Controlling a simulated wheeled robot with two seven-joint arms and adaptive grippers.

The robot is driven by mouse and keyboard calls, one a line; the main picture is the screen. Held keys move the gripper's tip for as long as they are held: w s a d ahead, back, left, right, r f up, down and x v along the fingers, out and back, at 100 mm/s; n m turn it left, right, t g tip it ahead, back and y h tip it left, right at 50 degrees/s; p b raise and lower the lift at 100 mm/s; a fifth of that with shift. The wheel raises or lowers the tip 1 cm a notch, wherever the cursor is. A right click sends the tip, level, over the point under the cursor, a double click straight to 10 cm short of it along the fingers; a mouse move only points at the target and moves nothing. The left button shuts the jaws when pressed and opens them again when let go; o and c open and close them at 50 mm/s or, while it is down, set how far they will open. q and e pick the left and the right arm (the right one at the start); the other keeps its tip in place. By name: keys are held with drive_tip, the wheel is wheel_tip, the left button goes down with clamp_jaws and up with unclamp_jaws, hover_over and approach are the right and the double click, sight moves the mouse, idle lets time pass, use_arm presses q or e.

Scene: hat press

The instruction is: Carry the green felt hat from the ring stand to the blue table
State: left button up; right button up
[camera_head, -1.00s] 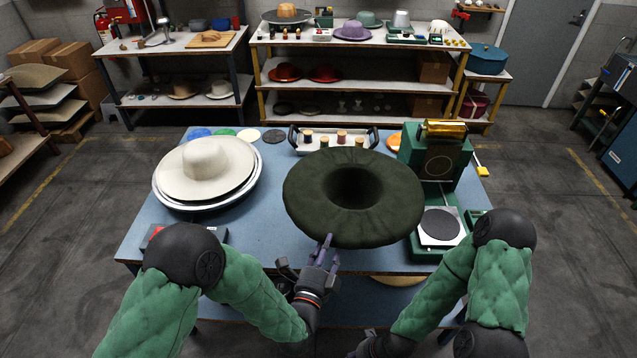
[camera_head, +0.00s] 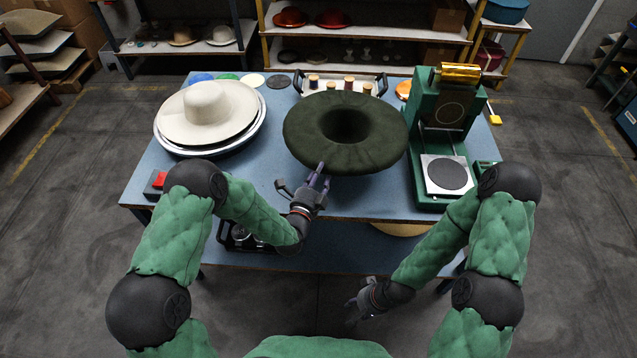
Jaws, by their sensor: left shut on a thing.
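The dark green felt hat (camera_head: 345,152) is over the middle of the blue table (camera_head: 240,185), crown opening facing up toward the camera. My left gripper (camera_head: 319,176) is shut on the near edge of its brim. The hat hides what is under it, so I cannot tell whether it touches the table or hangs just above it. No ring stand can be made out clearly. My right gripper (camera_head: 352,308) hangs low in front of the table, away from the hat; its fingers are too small and dark to read.
A cream wide-brimmed hat (camera_head: 206,112) lies on a pale round tray at the table's left. A green press (camera_head: 443,135) stands at the right. A tray of thread spools (camera_head: 348,84) is behind the hat. A red-topped box (camera_head: 156,182) sits at the left edge.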

use_arm(q)
drive_tip(key=shift+w+a+f+b, duration=0.15)
drive_tip(key=shift+f+b, duration=0.15)
drive_tip(key=shift+f, duration=0.7)
drive_tip(key=shift+w+f+b, duration=0.15)
drive_tip(key=shift+f+b, duration=0.1)
drive_tip(key=shift+f, duration=0.7)
drive_tip(key=o, duration=1.3)
drive_tip(key=shift+c, duration=0.2)
drive_tip(key=p+v, duration=0.1)
drive_tip(key=v, duration=1.1)
drive_tip(key=s+a+f+n+g+y, duration=0.15)
drive_tip(key=s+f+n+g, duration=0.35)
drive_tip(key=f+n+g, duration=0.55)
drive_tip(key=s+f+n+g, duration=0.3)
drive_tip(key=s+n, duration=0.3)
drive_tip(key=s, duration=0.2)
drive_tip(key=s+f+n+g, duration=0.3)
drive_tip(key=s+f+n, duration=0.1)
drive_tip(key=s+n, duration=0.3)
drive_tip(key=shift+s+a+f, duration=0.35)
drive_tip(key=shift+s+a, duration=0.05)
drive_tip(key=shift+s, duration=0.1)
